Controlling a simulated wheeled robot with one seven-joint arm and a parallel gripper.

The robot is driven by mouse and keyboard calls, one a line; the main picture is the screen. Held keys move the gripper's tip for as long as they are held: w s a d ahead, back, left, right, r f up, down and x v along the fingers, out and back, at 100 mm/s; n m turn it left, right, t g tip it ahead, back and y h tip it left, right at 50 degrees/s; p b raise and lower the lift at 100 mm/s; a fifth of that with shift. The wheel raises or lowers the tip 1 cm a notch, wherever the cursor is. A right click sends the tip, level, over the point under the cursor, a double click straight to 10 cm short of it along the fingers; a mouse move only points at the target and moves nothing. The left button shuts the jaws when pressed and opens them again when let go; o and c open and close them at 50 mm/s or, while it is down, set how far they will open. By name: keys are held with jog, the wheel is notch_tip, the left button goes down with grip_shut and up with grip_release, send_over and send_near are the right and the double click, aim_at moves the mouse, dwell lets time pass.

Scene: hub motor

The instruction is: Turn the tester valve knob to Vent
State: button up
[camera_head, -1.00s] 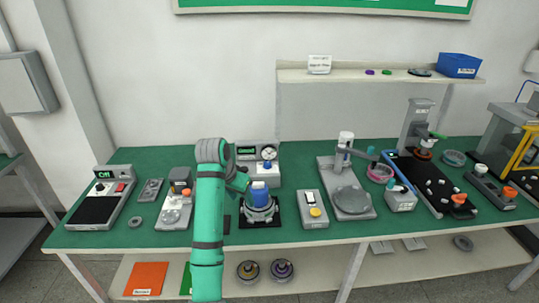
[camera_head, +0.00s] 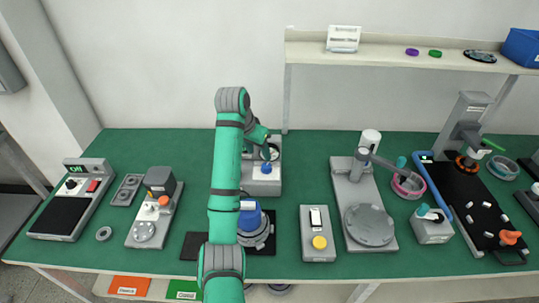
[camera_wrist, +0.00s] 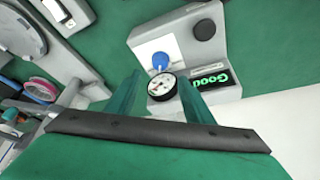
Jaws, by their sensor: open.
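The tester (camera_head: 268,185) is a grey box at the back of the green table, right of my arm. Its blue knob (camera_head: 266,169) faces up on the front part, with the round gauge (camera_head: 270,153) behind. In the wrist view the tester (camera_wrist: 218,60) appears upside down, with the blue knob (camera_wrist: 160,61), the white-faced gauge (camera_wrist: 161,86), a black round knob (camera_wrist: 204,29) and a green "Good" display (camera_wrist: 210,80). My gripper (camera_wrist: 159,76) is open, its fingers either side of the gauge in that view, the blue knob just beyond them. Contact cannot be told. The knob's marks are unreadable.
The hub motor with a blue top (camera_head: 250,216) stands in front of the tester, partly behind my arm. A grey box with a yellow button (camera_head: 319,242) and a press-like stand (camera_head: 369,224) are to the right.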

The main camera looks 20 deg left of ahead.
aim_at(266, 166)
jog(key=x, duration=1.1)
jog(key=shift+w+r, duration=0.1)
jog(key=shift+w, duration=0.1)
dwell(0.4)
jog(key=c, duration=1)
